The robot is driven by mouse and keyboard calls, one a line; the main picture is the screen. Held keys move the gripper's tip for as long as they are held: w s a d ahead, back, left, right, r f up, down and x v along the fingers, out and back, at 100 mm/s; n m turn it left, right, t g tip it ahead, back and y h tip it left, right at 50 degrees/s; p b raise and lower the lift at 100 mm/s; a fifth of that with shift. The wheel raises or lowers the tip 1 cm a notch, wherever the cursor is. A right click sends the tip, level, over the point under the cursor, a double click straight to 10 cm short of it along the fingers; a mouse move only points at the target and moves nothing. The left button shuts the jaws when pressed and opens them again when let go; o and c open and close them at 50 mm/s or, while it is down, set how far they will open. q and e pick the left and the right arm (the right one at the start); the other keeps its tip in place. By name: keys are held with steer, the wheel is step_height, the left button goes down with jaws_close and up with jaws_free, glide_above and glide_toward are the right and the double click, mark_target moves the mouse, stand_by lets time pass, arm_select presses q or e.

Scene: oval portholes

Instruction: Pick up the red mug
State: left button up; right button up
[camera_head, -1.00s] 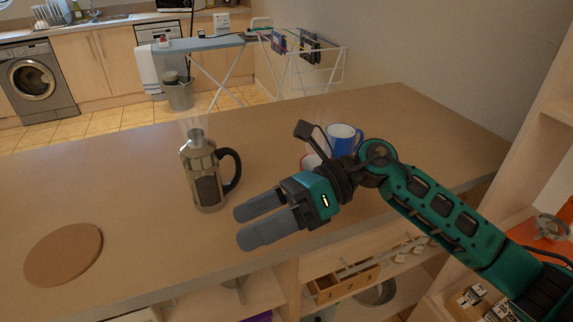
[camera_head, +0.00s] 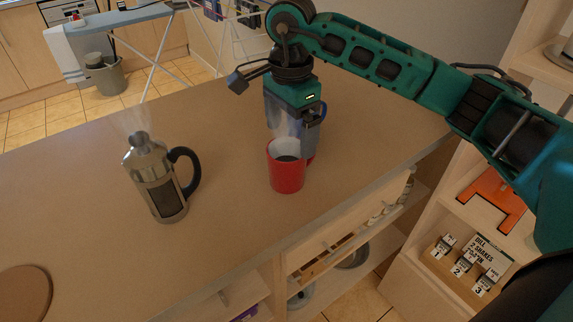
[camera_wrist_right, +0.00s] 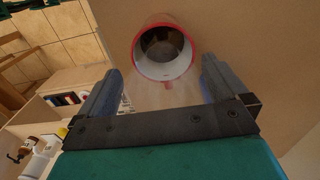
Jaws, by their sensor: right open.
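The red mug (camera_head: 287,178) stands upright on the counter, with a white inside, dark contents and faint steam. My right gripper (camera_head: 295,135) points down just above and behind it, fingers apart and empty. In the right wrist view the mug (camera_wrist_right: 163,50) shows its round opening ahead of and between the two open fingers (camera_wrist_right: 162,68). A bit of red at the mug's right side is probably its handle, partly hidden in the head view. My left gripper is in neither view.
A steel cafetière (camera_head: 161,185) with a black handle stands left of the mug. A round brown mat (camera_head: 22,292) lies at lower left. Shelves (camera_head: 395,215) lie below the counter's front edge. Counter between cafetière and mug is clear.

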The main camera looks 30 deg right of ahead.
mark_target(288, 155)
steer(key=shift+w+a+f+p, duration=0.1)
steer(key=shift+f+p, duration=0.1)
steer(key=shift+f, duration=1.55)
steer(key=shift+w+a+f+p, duration=0.1)
steer(key=shift+f+p, duration=0.05)
steer(key=shift+f, duration=1.55)
steer(key=c, duration=1)
steer(key=shift+r, duration=0.1)
steer(key=shift+c, duration=0.7)
steer(key=shift+r, duration=0.1)
